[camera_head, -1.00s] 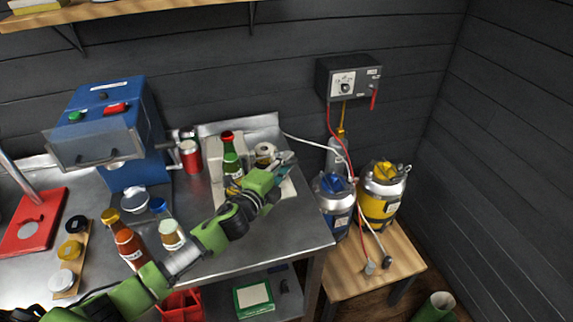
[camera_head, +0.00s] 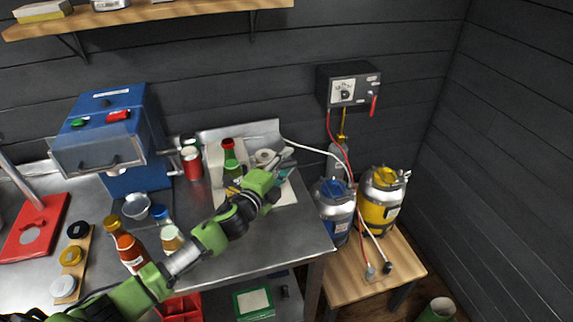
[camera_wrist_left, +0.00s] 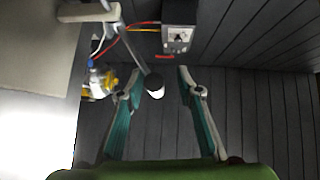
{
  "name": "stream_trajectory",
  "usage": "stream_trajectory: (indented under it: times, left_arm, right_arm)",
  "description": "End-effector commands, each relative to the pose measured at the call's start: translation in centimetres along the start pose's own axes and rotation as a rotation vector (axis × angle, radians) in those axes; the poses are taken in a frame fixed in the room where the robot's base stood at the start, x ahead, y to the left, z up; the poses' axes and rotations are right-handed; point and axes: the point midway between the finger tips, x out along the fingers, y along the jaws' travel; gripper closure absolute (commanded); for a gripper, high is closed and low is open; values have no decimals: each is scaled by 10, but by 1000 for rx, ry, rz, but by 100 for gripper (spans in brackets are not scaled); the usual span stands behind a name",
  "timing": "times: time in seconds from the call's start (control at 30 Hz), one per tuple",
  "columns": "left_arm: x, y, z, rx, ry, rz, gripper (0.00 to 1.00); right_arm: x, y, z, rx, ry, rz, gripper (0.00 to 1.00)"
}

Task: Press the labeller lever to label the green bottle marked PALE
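The green bottle (camera_head: 229,151) with a red cap stands upright at the pale labeller (camera_head: 212,153), which carries a white roll (camera_head: 264,156). My forearm hides the bottle's lower part, and I cannot read its marking. My left gripper (camera_head: 284,163) is at the labeller's right side, above the steel bench. In the left wrist view its teal fingers (camera_wrist_left: 158,73) are spread open. A metal lever with a dark, white-ended knob (camera_wrist_left: 155,85) shows between the fingers in that picture; I cannot tell whether they touch it. My right gripper is out of view.
A blue-topped keg (camera_head: 334,207) and a yellow keg (camera_head: 381,198) stand on a lower wooden table to the right.

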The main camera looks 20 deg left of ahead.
Motion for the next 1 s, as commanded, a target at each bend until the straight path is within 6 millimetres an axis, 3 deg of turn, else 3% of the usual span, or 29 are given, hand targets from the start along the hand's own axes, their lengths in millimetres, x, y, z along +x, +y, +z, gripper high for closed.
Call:
stream_trajectory:
  times: [0.3, 0.43, 0.8, 1.0]
  left_arm:
    - [-1, 2, 3, -1, -5, 4, 68]
    - [-11, 4, 2, -2, -4, 6, 68]
    - [-83, 4, 0, -3, -2, 8, 68]
    - [-109, 3, 1, -3, -3, 6, 68]
  right_arm:
    - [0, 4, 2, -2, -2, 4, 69]
    - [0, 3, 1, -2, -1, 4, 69]
    - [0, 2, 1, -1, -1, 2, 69]
    - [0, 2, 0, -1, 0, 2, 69]
